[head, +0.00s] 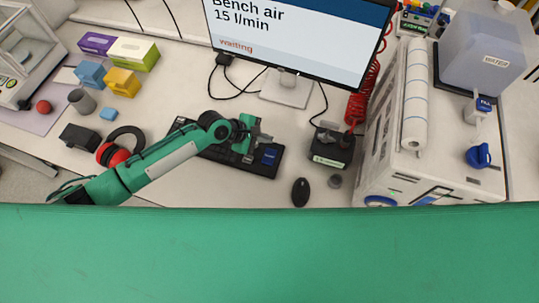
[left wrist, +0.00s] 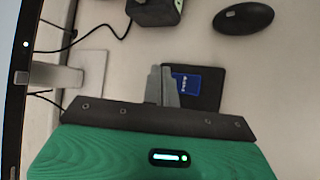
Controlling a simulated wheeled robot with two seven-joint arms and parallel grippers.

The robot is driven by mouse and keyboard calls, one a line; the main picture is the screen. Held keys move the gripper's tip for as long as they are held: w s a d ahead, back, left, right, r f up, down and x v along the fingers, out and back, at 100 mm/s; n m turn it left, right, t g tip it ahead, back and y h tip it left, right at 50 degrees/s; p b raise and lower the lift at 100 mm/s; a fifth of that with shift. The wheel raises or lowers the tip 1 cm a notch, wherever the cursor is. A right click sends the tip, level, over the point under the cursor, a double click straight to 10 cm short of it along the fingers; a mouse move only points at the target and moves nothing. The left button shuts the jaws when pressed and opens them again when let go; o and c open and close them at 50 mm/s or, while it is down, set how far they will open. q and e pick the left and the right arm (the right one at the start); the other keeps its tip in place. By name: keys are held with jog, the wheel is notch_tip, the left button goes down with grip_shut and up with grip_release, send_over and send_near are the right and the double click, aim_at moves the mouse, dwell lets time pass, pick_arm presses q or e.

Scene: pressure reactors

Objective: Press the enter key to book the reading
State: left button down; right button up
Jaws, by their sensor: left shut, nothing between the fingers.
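The black keyboard (head: 255,168) lies on the bench below the monitor; its right end also shows in the left wrist view (left wrist: 208,98). The large blue enter key (head: 269,157) is at its right end and shows blue with white lettering in the left wrist view (left wrist: 187,84). My left gripper (head: 264,138) is shut and empty, just beside the key on its monitor side. In the left wrist view its fingertips (left wrist: 163,72) overlap the key's left edge. I cannot tell whether they touch it. The monitor (head: 300,35) reads "Bench air 15 l/min" and "waiting". My right gripper is not in view.
A black mouse (head: 300,192) lies right of the keyboard. Red-black headphones (head: 113,153) and small boxes sit left. The bench between keyboard and mouse is clear.

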pick_arm(q)
jog(key=b, duration=0.7)
send_over(266, 157)
notch_tip(266, 157, down, 8)
jog(key=shift+r, duration=0.2)
jog(key=shift+f, duration=0.6)
dwell(0.8)
jog(key=shift+f, duration=0.1)
jog(key=shift+f, duration=0.3)
